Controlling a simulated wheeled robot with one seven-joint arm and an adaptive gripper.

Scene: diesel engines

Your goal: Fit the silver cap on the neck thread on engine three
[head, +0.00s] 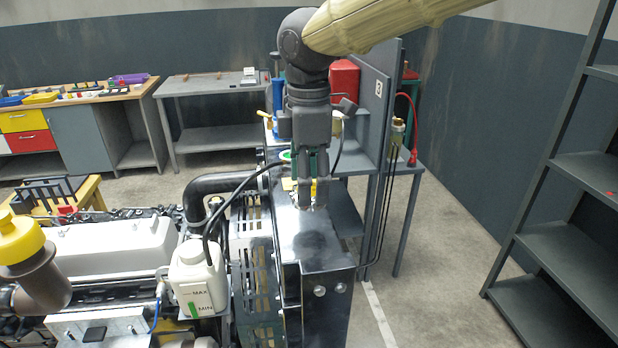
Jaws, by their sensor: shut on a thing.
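My gripper (310,192) hangs downward just above the dark top plate of the radiator housing (312,252) on the engine. It is shut on a small silver cap (307,206), which shows only in part between the fingertips. The neck thread is not clearly visible. The fingers and the cap hide the spot under them, so I cannot tell whether the cap touches the plate or a neck. A panel with the number 3 (378,87) stands behind the radiator housing.
A white coolant tank (198,283) with a black hose stands left of the radiator housing. The engine's white cover (105,248) and yellow cap (20,240) lie further left.

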